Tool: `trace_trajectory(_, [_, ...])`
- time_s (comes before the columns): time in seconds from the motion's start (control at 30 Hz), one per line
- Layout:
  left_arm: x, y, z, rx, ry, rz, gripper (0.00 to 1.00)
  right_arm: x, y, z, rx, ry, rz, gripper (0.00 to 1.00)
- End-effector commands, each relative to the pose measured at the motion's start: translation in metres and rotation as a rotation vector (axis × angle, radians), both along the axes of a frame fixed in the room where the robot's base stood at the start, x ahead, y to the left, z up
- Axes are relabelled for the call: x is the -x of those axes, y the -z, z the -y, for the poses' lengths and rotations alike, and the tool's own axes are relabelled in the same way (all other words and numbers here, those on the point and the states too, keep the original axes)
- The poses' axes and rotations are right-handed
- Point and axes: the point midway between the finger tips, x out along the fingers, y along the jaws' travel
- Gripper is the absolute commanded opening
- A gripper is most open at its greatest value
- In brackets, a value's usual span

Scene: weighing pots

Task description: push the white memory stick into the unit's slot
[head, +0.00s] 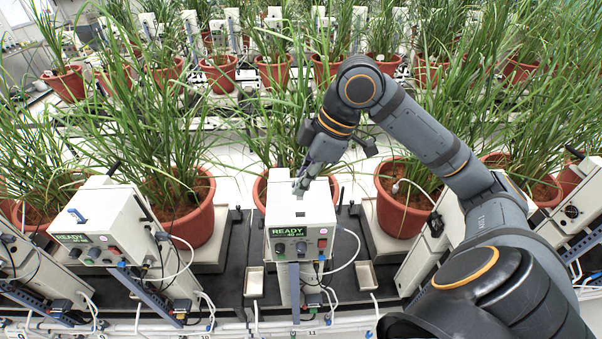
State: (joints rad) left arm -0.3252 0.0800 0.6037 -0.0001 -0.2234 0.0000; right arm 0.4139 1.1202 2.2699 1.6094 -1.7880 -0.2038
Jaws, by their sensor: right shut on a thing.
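The middle unit (318,208) is a white box with a green READY display, knobs and a red switch on its front. My right gripper (300,187) reaches down from the right arm to just above the top of this unit. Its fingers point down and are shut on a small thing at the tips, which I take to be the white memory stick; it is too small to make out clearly. A small dark mark, perhaps the slot, shows on the unit's top just below the fingertips. I cannot tell whether the stick touches it. My left gripper is out of view.
A similar unit (110,215) with a blue piece on top stands at the left. Another unit (570,211) stands at the right. Potted grasses (190,215) stand behind, with leaves near my right arm. Small trays (366,276) and cables flank the middle unit.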

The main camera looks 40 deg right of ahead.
Motion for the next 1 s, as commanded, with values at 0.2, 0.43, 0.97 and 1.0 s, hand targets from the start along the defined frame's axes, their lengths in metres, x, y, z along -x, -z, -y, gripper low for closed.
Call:
trace_trajectory(0.2, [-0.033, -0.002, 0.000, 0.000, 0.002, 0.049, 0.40, 0.001, 0.018, 0.000, 0.003, 0.001, -0.003, 0.00])
trace_trajectory(0.43, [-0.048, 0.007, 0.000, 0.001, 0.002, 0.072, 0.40, 0.000, 0.040, 0.000, 0.001, -0.001, 0.000, 0.00])
trace_trajectory(0.97, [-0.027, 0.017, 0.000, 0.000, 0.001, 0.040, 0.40, 0.000, 0.049, 0.000, 0.001, -0.001, 0.001, 0.00])
trace_trajectory(1.0, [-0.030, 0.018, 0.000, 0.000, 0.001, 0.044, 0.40, 0.000, 0.049, 0.000, 0.002, -0.001, 0.001, 0.00])
